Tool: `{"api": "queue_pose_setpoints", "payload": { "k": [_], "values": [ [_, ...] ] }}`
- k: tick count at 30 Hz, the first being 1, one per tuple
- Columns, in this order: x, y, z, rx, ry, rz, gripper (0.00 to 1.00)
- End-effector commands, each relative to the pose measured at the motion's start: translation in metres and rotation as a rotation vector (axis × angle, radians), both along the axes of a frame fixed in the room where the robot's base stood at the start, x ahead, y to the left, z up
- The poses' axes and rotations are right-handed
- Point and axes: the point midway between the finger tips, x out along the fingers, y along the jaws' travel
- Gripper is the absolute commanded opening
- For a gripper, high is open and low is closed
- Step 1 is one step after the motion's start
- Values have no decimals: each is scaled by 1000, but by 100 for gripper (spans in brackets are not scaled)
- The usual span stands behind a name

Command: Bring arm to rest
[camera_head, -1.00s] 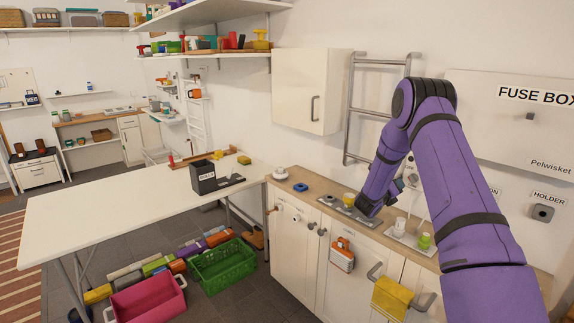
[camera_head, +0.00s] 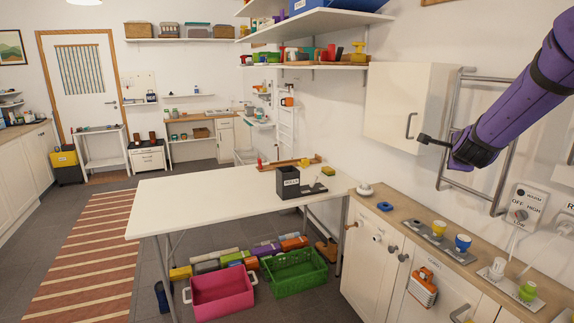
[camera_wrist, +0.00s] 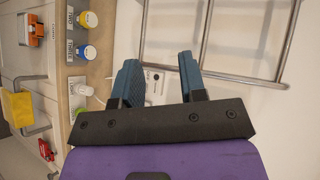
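My purple arm reaches in from the right edge of the head view, raised above the worktop. My gripper (camera_head: 428,139) is at its end, in front of the wall cabinet and the metal wall rack. In the wrist view my gripper (camera_wrist: 159,63) has its two blue fingers apart, with nothing between them.
The wall cabinet (camera_head: 400,105) and metal rack (camera_head: 484,190) are close to my gripper. The wooden worktop (camera_head: 400,212) holds white and green items. A white table (camera_head: 205,195) has a black box (camera_head: 288,183) near its right end. Open floor lies at the left.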

Motion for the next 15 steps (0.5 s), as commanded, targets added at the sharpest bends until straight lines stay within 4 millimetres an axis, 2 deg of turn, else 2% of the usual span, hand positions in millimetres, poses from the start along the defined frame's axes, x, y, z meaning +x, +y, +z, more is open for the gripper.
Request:
{"api": "queue_pose_setpoints", "payload": {
  "k": [1,6,11,15],
  "values": [
    [-12,15,14,-35,33,60,38],
    [-58,60,41,-180,172,279,38],
    [-111,96,59,-330,293,485,38],
    [-163,122,68,-469,395,663,38]
  ]
}}
